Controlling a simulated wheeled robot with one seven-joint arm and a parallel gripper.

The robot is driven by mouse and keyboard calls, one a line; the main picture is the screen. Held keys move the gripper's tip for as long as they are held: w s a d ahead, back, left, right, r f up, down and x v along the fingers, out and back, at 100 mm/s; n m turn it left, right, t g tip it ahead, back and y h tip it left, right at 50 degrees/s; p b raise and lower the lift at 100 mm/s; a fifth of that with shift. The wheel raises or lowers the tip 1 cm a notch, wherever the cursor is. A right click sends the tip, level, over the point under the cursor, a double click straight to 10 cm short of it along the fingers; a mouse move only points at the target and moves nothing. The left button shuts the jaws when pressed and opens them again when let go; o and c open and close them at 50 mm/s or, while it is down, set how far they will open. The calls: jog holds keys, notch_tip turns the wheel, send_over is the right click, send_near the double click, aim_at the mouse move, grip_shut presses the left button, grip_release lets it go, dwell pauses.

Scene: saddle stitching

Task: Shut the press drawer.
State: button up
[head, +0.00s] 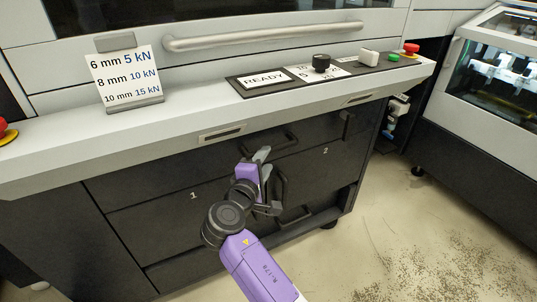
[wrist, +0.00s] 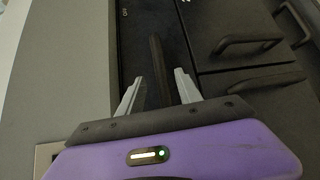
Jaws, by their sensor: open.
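The press (head: 120,135) is a long cabinet with a light top ledge and dark drawer fronts marked 1 and 2. A dark bar handle (head: 277,143) sits on an upper front below the ledge. My gripper (head: 263,158) is in front of the drawer fronts, close to this handle. In the wrist view its two grey fingers (wrist: 158,90) are apart, with a dark bar (wrist: 158,70) showing between them. I cannot tell whether they touch it. How far any drawer stands out is unclear, partly hidden by my arm.
More handles show on the fronts to the right in the wrist view (wrist: 248,43). Open floor (head: 400,240) lies at right, before another machine (head: 490,140).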

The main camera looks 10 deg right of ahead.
jog(key=shift+s, duration=0.1)
dwell(0.3)
jog(key=s+d+f+m+g+y, duration=0.1)
jog(key=s+f+y, duration=0.4)
jog(key=s+f, duration=1.1)
jog(key=s+d+f+m+y, duration=0.2)
jog(key=s+f, duration=0.1)
jog(key=s, duration=0.6)
jog(key=s+d+f+m+y, duration=0.1)
jog(key=s+d+f+m, duration=0.15)
jog(key=s, duration=0.75)
jog(key=s+d+r+m+t, duration=0.1)
jog(key=s+d+r+m, duration=0.25)
jog(key=s+r, duration=0.55)
jog(key=s+d+r+m, duration=0.3)
jog(key=s+r+m, duration=0.2)
jog(key=s+r, duration=0.4)
notch_tip(320, 180, up, 15)
jog(key=s+p, duration=0.1)
jog(key=p, duration=1.4)
jog(key=shift+s+p, duration=0.15)
jog(key=shift+p, duration=0.2)
